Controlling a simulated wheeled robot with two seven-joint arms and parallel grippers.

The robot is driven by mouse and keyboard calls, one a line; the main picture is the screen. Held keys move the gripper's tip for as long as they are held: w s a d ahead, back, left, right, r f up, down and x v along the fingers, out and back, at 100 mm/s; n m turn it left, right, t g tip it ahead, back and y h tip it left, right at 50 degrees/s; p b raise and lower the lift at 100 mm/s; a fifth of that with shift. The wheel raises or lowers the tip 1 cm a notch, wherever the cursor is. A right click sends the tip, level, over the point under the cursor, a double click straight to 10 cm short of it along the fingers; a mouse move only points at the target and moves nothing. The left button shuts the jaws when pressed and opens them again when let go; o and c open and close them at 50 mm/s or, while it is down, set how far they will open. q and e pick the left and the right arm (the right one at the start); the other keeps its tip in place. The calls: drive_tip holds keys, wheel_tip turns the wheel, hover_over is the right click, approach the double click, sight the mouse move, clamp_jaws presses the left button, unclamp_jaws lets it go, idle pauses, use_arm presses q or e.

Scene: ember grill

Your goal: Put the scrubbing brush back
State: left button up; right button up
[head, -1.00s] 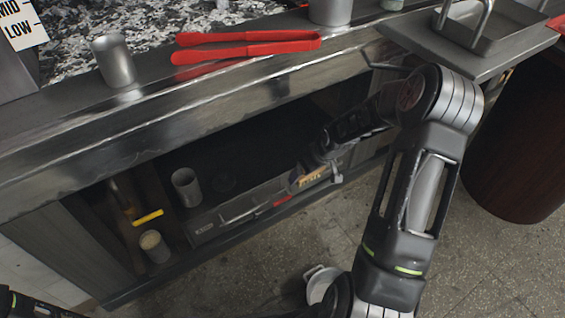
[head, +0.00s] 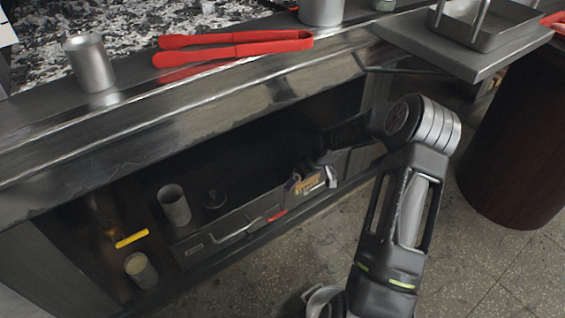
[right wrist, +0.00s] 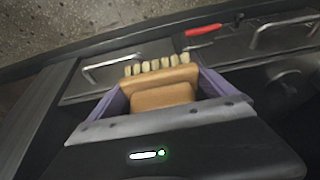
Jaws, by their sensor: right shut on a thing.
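The scrubbing brush (right wrist: 163,97) has a wooden body and a row of pale bristles. My right gripper (right wrist: 162,76) is shut on its wooden body, with one finger on each side. In the head view, my right arm reaches into the dark open shelf under the grill counter. The right gripper (head: 318,178) is there at the shelf's right part, with the brush's pale bristles (head: 305,186) showing small at it. I cannot tell whether the brush touches anything. My left gripper is not in view.
A grey case with handles and a red part (head: 277,215) lies along the shelf front. Left of it stand a metal cup (head: 174,205), a filled cup (head: 141,270) and a yellow-handled tool (head: 132,239). Red tongs (head: 235,45) lie on the counter above.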

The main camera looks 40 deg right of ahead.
drive_tip(key=w+b, duration=0.2)
drive_tip(key=w, duration=0.6)
drive_tip(key=shift+f, duration=0.15)
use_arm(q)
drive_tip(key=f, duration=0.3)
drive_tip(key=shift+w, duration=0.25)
use_arm(e)
drive_tip(key=shift+w+d, duration=0.1)
drive_tip(key=shift+w, duration=0.15)
drive_tip(key=shift+w, duration=0.1)
drive_tip(key=shift+w+f+b, duration=0.25)
drive_tip(key=shift+w+b, duration=0.25)
drive_tip(key=shift+w, duration=0.4)
drive_tip(key=shift+w+f+b, duration=0.25)
drive_tip(key=shift+w+b, duration=0.25)
drive_tip(key=shift+w, duration=0.4)
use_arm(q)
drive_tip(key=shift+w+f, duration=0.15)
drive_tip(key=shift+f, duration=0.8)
use_arm(e)
drive_tip(key=shift+r, duration=0.1)
drive_tip(key=shift+f, duration=0.2)
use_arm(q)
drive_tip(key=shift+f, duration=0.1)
use_arm(e)
drive_tip(key=o, duration=1.2)
drive_tip(key=shift+c, duration=0.2)
